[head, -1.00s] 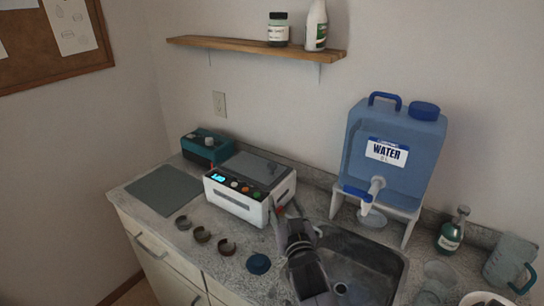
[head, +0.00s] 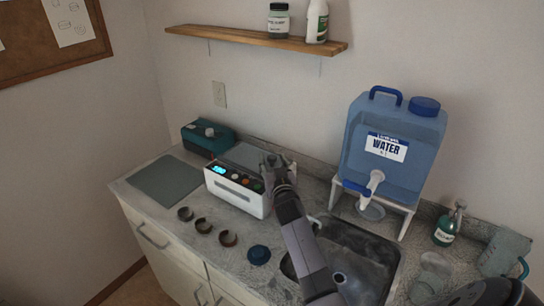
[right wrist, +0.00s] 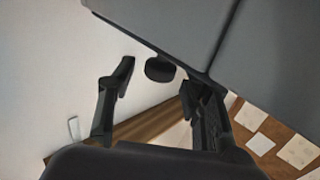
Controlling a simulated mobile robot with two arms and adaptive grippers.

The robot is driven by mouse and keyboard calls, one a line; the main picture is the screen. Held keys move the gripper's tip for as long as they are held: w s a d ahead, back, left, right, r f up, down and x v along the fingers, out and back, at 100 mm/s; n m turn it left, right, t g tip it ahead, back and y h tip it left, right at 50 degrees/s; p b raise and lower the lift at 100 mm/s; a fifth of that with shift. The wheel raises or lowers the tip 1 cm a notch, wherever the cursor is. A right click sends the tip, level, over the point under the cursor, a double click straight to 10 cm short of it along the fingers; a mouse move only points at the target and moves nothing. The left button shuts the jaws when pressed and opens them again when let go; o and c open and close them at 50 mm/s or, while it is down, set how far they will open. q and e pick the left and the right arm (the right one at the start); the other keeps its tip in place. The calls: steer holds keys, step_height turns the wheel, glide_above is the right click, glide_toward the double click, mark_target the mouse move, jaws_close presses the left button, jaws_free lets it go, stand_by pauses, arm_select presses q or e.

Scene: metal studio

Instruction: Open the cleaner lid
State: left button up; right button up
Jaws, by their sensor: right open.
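The cleaner (head: 236,192) is a white box with a lit display and several buttons on its front, standing on the counter. Its grey lid (head: 243,155) shows on top and looks down, though my gripper hides its right part. My right gripper (head: 275,162) is over the right side of the lid. In the right wrist view my right gripper (right wrist: 156,84) is open, and a dark knob-like piece (right wrist: 160,69) at the edge of a grey panel (right wrist: 180,30) shows between the fingertips. I cannot tell whether the fingers touch it. My left gripper is not in view.
A sink (head: 350,262) lies right of the cleaner, under my right arm. A blue water tank (head: 392,160) stands behind it. A teal box (head: 207,138) and grey mat (head: 166,184) are to the left.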

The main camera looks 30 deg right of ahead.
steer(key=shift+x, duration=0.95)
steer(key=shift+w+d, duration=0.15)
steer(key=c, duration=0.3)
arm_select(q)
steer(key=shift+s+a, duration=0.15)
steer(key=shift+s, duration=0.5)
arm_select(e)
jaws_close()
